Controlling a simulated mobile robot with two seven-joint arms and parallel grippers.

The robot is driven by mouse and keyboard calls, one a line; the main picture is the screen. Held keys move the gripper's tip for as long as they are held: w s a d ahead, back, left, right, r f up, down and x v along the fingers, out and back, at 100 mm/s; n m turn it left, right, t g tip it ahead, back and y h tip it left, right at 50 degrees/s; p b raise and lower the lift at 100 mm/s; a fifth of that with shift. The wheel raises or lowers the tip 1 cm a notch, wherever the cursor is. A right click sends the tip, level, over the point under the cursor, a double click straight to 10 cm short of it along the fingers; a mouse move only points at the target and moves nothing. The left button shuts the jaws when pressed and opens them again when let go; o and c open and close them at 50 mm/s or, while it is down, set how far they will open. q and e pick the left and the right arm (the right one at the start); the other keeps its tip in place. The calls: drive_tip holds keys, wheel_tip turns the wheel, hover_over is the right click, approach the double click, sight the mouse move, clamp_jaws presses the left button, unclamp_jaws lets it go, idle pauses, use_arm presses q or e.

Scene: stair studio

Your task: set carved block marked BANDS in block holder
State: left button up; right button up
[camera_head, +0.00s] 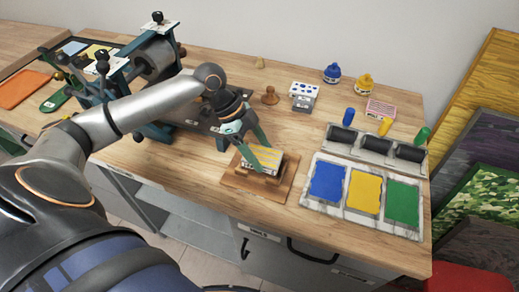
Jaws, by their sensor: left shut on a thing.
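The carved block (268,154) has a pale top with yellow bands; any lettering on it is too small to read. My left gripper (246,153) reaches down from the upper left, with its teal fingers shut on the block. The block is right over the middle of the brown wooden block holder (283,194), close to its raised part. I cannot tell whether the block touches the holder or hangs just above it. The gripper covers part of the block's left side. My right gripper is not in view.
A marble slab (320,203) with blue, yellow and green ink patches and several rollers lies right of the holder. A press (150,60) stands at the back left. Ink bottles (364,84) and a white block with blue dots (303,97) stand behind. The table's front edge is near.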

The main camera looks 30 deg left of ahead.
use_arm(q)
drive_tip(key=shift+f+b, duration=0.45)
drive_tip(key=shift+f, duration=0.75)
idle(0.3)
drive_tip(key=o, duration=1.5)
wheel_tip(320, 180, up, 6)
drive_tip(key=p, duration=0.6)
drive_tip(key=shift+f, duration=0.2)
drive_tip(key=shift+r, duration=1.25)
drive_tip(key=shift+s, duration=0.1)
